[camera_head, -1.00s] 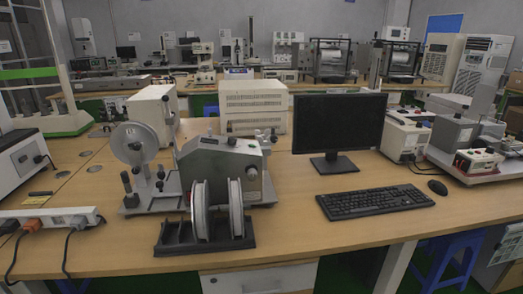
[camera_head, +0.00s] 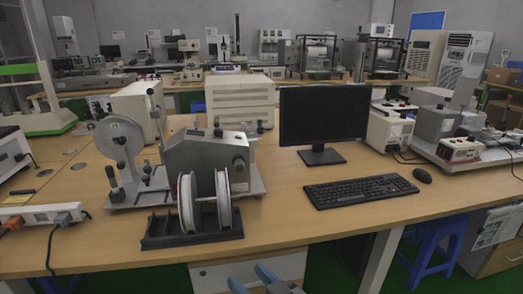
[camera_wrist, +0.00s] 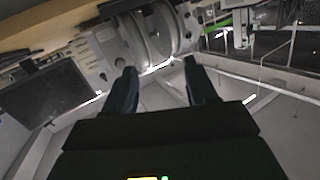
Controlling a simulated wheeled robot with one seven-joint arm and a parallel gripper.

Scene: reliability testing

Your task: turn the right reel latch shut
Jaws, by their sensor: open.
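The grey tape machine (camera_head: 205,155) stands on the wooden desk, with a pale disc reel (camera_head: 120,140) on its left side. In front, a reel with two pale flanges (camera_head: 223,200) sits in a black stand (camera_head: 165,237). Dark knobs show on the machine's right face (camera_head: 239,163), but I cannot tell which part is the right reel latch or how it is turned. My gripper (camera_head: 252,281) is at the bottom edge, in front of the desk and below the reel. In the wrist view my gripper (camera_wrist: 163,82) is open and empty, with the reel (camera_wrist: 155,35) beyond its fingertips.
A monitor (camera_head: 325,118), keyboard (camera_head: 360,190) and mouse (camera_head: 422,176) stand right of the machine. A power strip (camera_head: 40,214) with plugs lies at the left. A drawer unit (camera_head: 245,272) is under the desk's front edge. A blue stool (camera_head: 437,245) stands at the right.

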